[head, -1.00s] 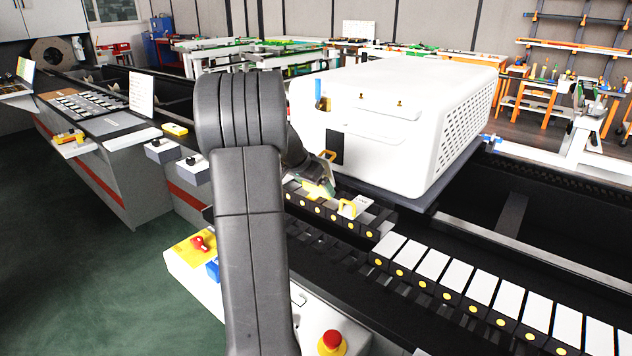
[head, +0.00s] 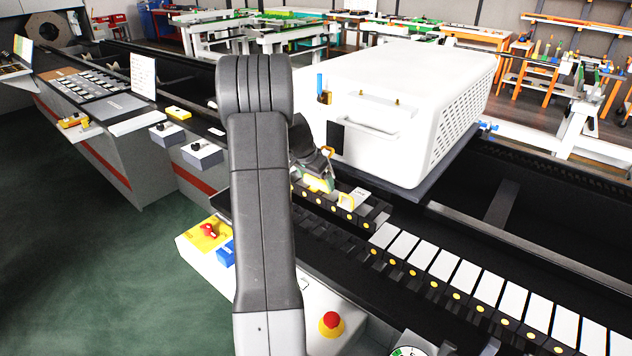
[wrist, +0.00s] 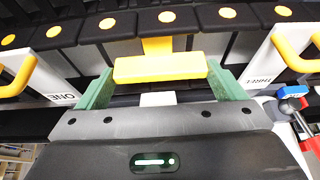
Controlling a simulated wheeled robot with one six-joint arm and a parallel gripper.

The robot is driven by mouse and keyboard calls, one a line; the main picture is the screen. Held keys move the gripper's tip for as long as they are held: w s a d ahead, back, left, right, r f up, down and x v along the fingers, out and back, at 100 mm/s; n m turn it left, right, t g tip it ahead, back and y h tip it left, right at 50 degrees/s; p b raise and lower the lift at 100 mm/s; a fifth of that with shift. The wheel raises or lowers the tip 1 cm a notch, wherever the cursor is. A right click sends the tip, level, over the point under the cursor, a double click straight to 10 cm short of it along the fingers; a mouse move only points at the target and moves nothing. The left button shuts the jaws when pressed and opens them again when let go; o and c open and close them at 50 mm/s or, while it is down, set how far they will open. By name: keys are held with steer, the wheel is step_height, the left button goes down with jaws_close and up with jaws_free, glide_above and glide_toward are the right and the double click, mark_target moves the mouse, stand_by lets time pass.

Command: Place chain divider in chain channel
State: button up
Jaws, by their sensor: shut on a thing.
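My gripper (wrist: 160,88) is shut on the yellow handle of a chain divider (wrist: 160,68), with a green finger at each end of the handle. A small white part shows just below the handle; the rest of this divider is hidden. In the head view my gripper (head: 318,182) is at the chain channel (head: 376,216), partly behind my arm. Two white dividers with yellow handles flank it in the wrist view, one marked ONE (wrist: 60,97) at left and one marked THREE (wrist: 258,78) at right. I cannot tell how deep the held divider sits.
A large white housing (head: 400,110) stands close behind my gripper. A row of dark chain links with white tops (head: 470,270) runs to the lower right. A white control box with a red button (head: 332,320) stands in front. Green floor (head: 110,270) is clear at left.

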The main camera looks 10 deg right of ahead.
steer(key=shift+s+f, duration=0.25)
steer(key=shift+f, duration=0.3)
steer(key=shift+s+f, duration=0.2)
steer(key=shift+f, duration=0.3)
steer(key=shift+c, duration=0.2)
steer(key=o, duration=0.8)
steer(key=shift+a+r+b, duration=0.1)
steer(key=shift+r+b, duration=0.2)
steer(key=shift+r, duration=0.3)
steer(key=w+b+v, duration=0.1)
steer(key=v, duration=0.9)
steer(key=shift+r, duration=0.35)
